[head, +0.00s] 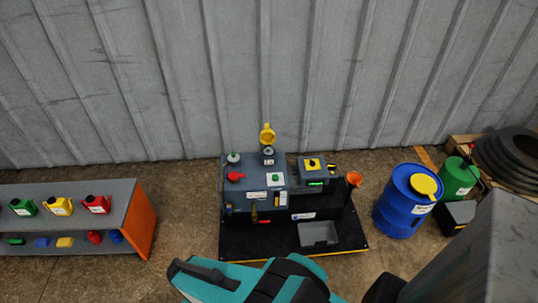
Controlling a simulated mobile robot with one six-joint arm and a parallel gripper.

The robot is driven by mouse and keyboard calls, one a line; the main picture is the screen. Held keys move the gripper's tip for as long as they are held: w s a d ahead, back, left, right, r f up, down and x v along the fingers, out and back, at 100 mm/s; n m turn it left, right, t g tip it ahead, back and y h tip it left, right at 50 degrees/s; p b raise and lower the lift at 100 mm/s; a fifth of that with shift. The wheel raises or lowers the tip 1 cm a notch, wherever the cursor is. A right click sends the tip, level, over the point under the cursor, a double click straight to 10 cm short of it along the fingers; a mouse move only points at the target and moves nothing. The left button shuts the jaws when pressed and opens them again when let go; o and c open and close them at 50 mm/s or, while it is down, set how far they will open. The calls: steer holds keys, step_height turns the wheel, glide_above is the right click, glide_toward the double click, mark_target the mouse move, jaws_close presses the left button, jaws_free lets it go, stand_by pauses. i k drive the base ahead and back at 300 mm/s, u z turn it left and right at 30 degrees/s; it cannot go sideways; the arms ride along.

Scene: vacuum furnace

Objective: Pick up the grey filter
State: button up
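The grey filter cannot be picked out for certain in the head view. A small grey round part (268,152) sits under a raised yellow cap (267,133) on top of the grey machine (245,186), and I cannot tell if it is the filter. A grey open tray (318,234) lies on the machine's black base (275,240) at the front right. My teal and black arm crosses the bottom edge of the view, in front of the base. Its fingertips cannot be made out, and no object shows held.
A shelf (125,189) with red, yellow and green cans and small coloured items stands at left. An orange funnel (354,180) is at the machine's right. A blue drum (402,205) and a green drum (458,178) stand further right. A corrugated wall (200,70) closes the back.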

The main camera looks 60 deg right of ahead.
mark_target(268, 151)
steer(key=u, duration=0.05)
steer(key=i, duration=1)
steer(key=z, duration=0.05)
